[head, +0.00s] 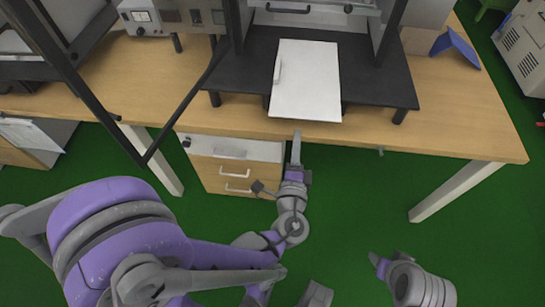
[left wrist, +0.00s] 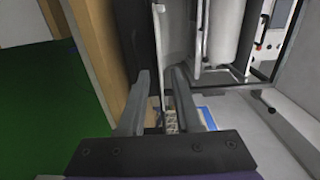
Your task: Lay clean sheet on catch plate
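I cannot pick out a clean sheet or a catch plate for certain. A white flat panel (head: 305,85) with a handle at its left edge juts over the black stand (head: 365,85), in front of the test machine. My left gripper (head: 296,137) is at the desk's front edge, just below the panel in the head view. In the left wrist view its two fingers (left wrist: 160,85) are apart, with no held thing visible between them. A blue and white item (left wrist: 208,117) shows partly behind the right finger. My right gripper (head: 377,262) is low in the head view, its fingers unclear.
The wooden desk (head: 460,120) has bare room right of the stand, with a blue angled object (head: 455,45) at the back. Drawers (head: 225,172) sit under the desk. Dark frame bars cross the left side. Green floor (head: 350,195) lies in front.

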